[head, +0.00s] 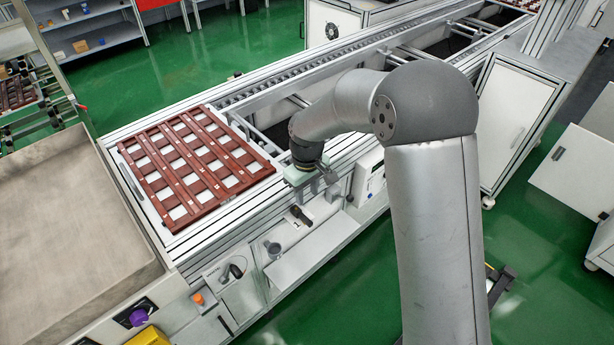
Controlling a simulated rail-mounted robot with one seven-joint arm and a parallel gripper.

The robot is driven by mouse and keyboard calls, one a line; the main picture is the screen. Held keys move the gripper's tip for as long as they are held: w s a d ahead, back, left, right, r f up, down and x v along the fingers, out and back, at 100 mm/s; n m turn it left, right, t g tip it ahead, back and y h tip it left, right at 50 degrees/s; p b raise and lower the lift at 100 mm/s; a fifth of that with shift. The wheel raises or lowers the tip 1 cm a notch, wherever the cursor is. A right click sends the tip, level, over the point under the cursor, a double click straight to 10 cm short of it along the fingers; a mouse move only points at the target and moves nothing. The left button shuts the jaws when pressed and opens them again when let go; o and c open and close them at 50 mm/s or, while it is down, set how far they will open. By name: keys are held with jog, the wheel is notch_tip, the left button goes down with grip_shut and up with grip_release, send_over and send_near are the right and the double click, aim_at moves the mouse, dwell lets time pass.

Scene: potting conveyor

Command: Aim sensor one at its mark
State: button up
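My gripper (324,176) is at the end of my arm, low over the front rail of the conveyor. A grey cylindrical part (272,248) is farther left on the same front. I cannot make out a mark.
A brown slotted tray (200,203) with pale squares lies on the conveyor, left of my arm. A white box (367,177) stands right of my gripper. A grey metal bin (66,285) fills the left front. Open white cabinet doors (577,168) stand at right.

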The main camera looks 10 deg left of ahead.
notch_tip(320, 180, up, 6)
jog(key=shift+r, duration=0.15)
dwell(0.6)
jog(key=s+d+r+m, duration=0.3)
jog(key=s+d+r, duration=0.15)
jog(key=d, duration=0.35)
jog(key=s+d+r+m, duration=0.2)
jog(key=s+d+r, duration=0.1)
jog(key=s+d, duration=0.4)
jog(key=s+d+m, duration=0.5)
jog(key=s+d, duration=0.4)
jog(key=s, duration=0.3)
jog(key=shift+s+d+f, duration=0.3)
jog(key=shift+s+f, duration=0.05)
jog(key=shift+f, duration=0.05)
